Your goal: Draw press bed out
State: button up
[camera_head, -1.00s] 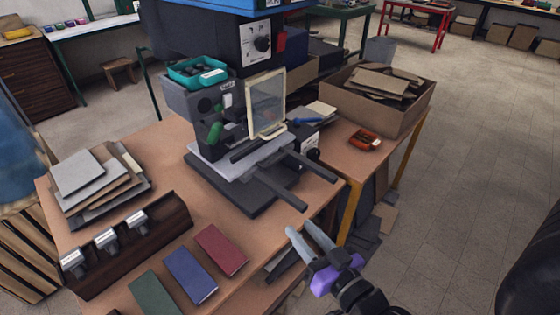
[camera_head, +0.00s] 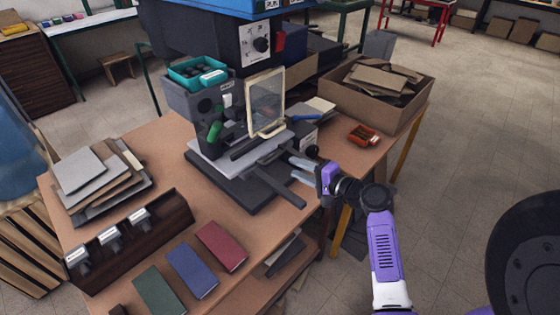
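The press (camera_head: 215,110) stands on the wooden bench, with a clear guard in a pale frame (camera_head: 266,103) at its front. Its bed, a light grey plate (camera_head: 212,168), sits low over the dark base between two dark rails that stick out to the front right. The near rail (camera_head: 278,188) is in full view. The far rail is mostly hidden behind my gripper. My gripper (camera_head: 298,169) is at the bed's front right, fingers pointing left and spread apart, by the far rail. I cannot tell whether the fingers touch it.
Red, blue and green covers (camera_head: 193,271) lie at the bench's front. A dark wooden rack (camera_head: 165,222) and a stack of grey boards (camera_head: 95,180) are to the left. A cardboard box (camera_head: 345,100) and a small orange tray (camera_head: 363,136) are at the right. Open floor lies right of the bench.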

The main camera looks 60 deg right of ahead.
jog(key=x, duration=0.7)
jog(key=shift+w+p, duration=0.3)
jog(key=shift+p, duration=0.1)
jog(key=shift+f, duration=0.15)
grip_shut()
dwell(0.9)
